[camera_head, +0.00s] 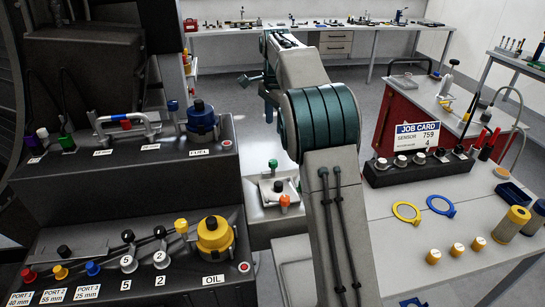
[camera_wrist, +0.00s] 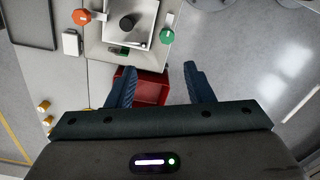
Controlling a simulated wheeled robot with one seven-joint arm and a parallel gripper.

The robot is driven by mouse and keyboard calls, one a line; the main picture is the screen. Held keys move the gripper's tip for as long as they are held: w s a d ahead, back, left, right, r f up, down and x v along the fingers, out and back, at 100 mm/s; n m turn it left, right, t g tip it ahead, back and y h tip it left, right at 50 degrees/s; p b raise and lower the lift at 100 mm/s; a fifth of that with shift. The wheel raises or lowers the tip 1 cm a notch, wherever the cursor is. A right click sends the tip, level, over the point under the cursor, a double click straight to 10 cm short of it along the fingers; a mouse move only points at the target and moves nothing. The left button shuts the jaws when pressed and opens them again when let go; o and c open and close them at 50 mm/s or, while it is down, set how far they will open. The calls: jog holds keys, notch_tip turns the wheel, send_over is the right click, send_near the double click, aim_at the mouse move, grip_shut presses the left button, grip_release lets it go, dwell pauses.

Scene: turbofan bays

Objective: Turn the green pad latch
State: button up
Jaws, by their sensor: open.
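The green latch knob (camera_wrist: 167,36) sits at the right edge of a light grey pad fixture (camera_wrist: 150,55) in the wrist view. It also shows in the head view (camera_head: 273,163) as a green knob above a black one. My gripper (camera_wrist: 160,68) is open and empty, its two dark blue fingers spread apart. In the wrist picture the green knob lies just beyond the fingertips, roughly between them and apart from both. How far it lies below the fingers I cannot tell.
On the same fixture are a black central knob (camera_wrist: 127,22) and an orange knob (camera_wrist: 81,16). A red box (camera_wrist: 152,90) shows below, between my fingers. In the head view, a dark console (camera_head: 125,200) stands left, and a table with a job card (camera_head: 417,136) right.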

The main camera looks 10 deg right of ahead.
aim_at(272, 161)
jog(key=shift+m, duration=0.4)
jog(key=f, duration=0.5)
jog(key=w+f+p, duration=0.1)
jog(key=f, duration=0.8)
jog(key=shift+w+a+f, duration=0.2)
jog(key=shift+w+f, duration=0.1)
jog(key=shift+f, duration=0.1)
jog(key=c, duration=1)
